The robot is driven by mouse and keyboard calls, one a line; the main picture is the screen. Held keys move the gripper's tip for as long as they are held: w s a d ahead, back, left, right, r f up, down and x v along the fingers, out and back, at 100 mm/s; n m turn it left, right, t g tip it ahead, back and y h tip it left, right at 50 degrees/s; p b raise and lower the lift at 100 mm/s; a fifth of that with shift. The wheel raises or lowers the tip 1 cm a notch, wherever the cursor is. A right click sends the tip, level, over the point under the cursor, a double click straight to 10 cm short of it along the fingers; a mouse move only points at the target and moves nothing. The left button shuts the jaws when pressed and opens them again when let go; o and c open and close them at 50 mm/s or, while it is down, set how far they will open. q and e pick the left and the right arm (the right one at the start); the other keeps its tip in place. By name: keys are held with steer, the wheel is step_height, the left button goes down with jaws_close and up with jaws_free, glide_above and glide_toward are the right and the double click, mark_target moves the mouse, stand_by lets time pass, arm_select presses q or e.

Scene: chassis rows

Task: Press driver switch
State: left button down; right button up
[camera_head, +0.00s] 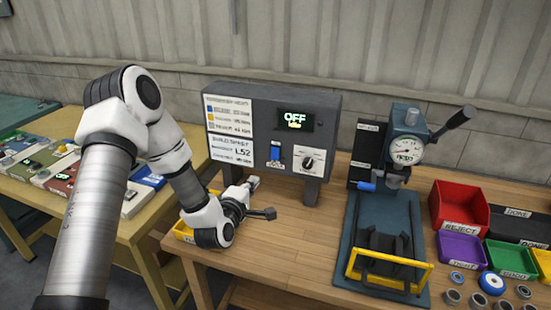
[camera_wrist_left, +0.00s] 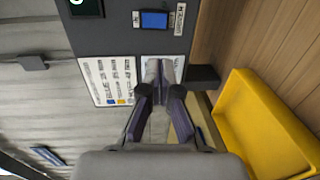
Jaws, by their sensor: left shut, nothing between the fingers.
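The grey control box (camera_head: 325,110) stands on the wooden bench, and its display (camera_head: 295,119) reads OFF with a smaller line below. A blue rocker switch (camera_head: 276,153) sits under the display, left of a round knob (camera_head: 309,161). My left gripper (camera_head: 253,182) is low in front of the box, below and left of the switch. In the left wrist view the fingertips (camera_wrist_left: 158,64) are together and empty, over the white label area, apart from the blue switch (camera_wrist_left: 154,19) in that picture. Whether the tips touch the panel cannot be told. My right gripper is not in view.
A press with a gauge (camera_head: 407,150) and yellow handle bar stands right of the box. Red (camera_head: 460,205), purple and green bins and several round parts lie further right. A yellow bin (camera_wrist_left: 262,120) is close beside the left gripper. The bench front is clear.

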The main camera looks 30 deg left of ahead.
mark_target(275, 159)
arm_select(q)
steer(key=p+x, duration=0.1)
steer(key=x, duration=0.3)
steer(key=p+x, duration=0.1)
steer(key=x, duration=0.4)
steer(key=p+x, duration=0.2)
steer(key=x, duration=0.2)
steer(key=shift+w+d+f, duration=0.3)
steer(key=shift+w+a+f, duration=0.1)
steer(key=shift+w+a, duration=0.1)
steer(key=shift+w, duration=0.3)
steer(key=shift+f, duration=0.1)
steer(key=shift+w, duration=0.1)
